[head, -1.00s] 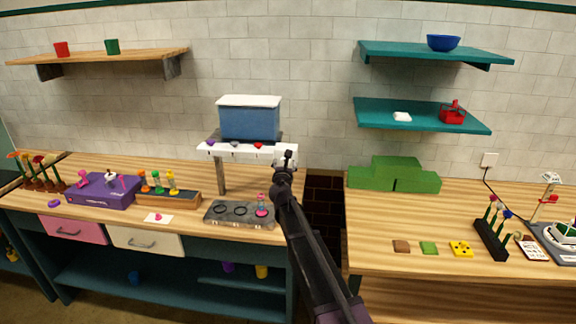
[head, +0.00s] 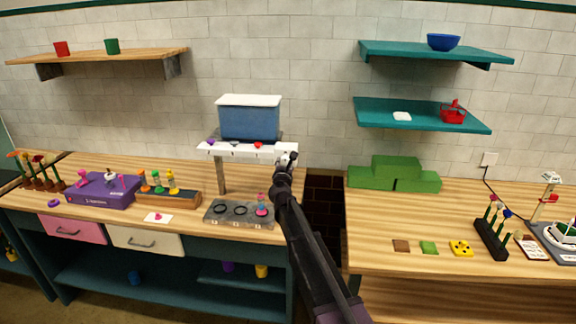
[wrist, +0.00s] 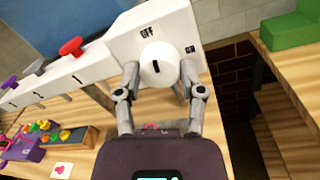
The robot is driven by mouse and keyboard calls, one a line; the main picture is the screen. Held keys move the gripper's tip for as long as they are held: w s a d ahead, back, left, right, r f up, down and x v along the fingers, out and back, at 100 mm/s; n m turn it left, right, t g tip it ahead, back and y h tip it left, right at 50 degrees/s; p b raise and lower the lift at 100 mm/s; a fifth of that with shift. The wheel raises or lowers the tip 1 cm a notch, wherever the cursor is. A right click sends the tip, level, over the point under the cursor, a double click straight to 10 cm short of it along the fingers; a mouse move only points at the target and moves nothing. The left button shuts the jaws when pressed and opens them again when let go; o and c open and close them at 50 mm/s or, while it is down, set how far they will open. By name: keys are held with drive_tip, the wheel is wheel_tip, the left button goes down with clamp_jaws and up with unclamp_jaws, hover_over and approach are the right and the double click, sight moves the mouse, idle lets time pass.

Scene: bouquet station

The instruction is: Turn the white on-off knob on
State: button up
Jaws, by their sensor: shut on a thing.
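The white on-off knob (wrist: 158,66) sits on the right end of the white panel of the raised stand, with "OFF" printed above it and "ON" to its upper right in the wrist view. Its dark mark looks close to upright, pointing nearer to OFF. My gripper (wrist: 157,78) has its two grey fingers on either side of the knob and is shut on it. In the head view my gripper (head: 286,160) is at the right end of the white panel (head: 222,149) and hides the knob.
A blue tank (head: 249,120) with a white lid stands on the stand. Red (wrist: 71,46), grey and purple knobs line the panel to the left. A gap between the two counters lies right of the stand. Green stepped blocks (head: 394,177) stand on the right counter.

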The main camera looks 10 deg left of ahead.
drive_tip(key=m, duration=0.8)
drive_tip(key=shift+w+b, duration=0.1)
drive_tip(key=shift+b, duration=0.3)
drive_tip(key=m+h, duration=0.1)
drive_tip(key=m, duration=0.3)
drive_tip(key=shift+a+m+t, duration=0.1)
drive_tip(key=shift+m+t, duration=0.2)
drive_tip(key=shift+m, duration=1.9)
drive_tip(key=o, duration=1.2)
drive_tip(key=shift+c, duration=0.2)
drive_tip(key=shift+f, duration=0.1)
